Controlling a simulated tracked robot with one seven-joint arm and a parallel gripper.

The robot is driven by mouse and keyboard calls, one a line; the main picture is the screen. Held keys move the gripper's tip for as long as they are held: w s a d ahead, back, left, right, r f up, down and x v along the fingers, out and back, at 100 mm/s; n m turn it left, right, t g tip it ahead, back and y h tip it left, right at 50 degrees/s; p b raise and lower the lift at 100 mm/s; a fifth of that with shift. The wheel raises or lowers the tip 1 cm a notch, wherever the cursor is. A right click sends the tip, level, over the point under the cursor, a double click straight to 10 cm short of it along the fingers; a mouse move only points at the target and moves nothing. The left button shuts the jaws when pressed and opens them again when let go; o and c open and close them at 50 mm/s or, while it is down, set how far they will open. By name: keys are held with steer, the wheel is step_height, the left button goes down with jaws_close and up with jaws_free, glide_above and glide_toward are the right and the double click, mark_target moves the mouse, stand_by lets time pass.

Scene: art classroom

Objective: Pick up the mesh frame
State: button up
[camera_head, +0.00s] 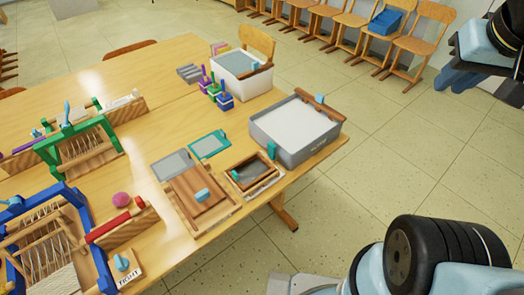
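Several flat frames lie on the wooden table. A teal-edged frame with a grey mesh-like sheet (208,144) lies left of the large grey tub. A plain grey mesh-like panel (172,165) lies left of it, at the far end of a wooden board (200,197) with a light blue knob. A brown wooden frame (233,174) with a dark inside and teal clips rests on a pale base near the table's right edge. I cannot tell which one is the mesh frame. My gripper (468,78) is at the upper right, partly cut off, above the floor and apart from the table. Its opening is unclear.
The grey tub (262,130) with white contents and a wooden bar stands at the table's right edge. A white bin (240,88) and small coloured stamps (222,99) stand behind. Green (80,152) and blue (92,240) looms fill the left.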

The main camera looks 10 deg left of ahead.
steer(key=n+g, duration=0.6)
steer(key=n, duration=0.4)
glide_above(272, 144)
step_height(272, 144, down, 20)
step_height(272, 144, down, 13)
steer(key=shift+c, duration=0.3)
jaws_close()
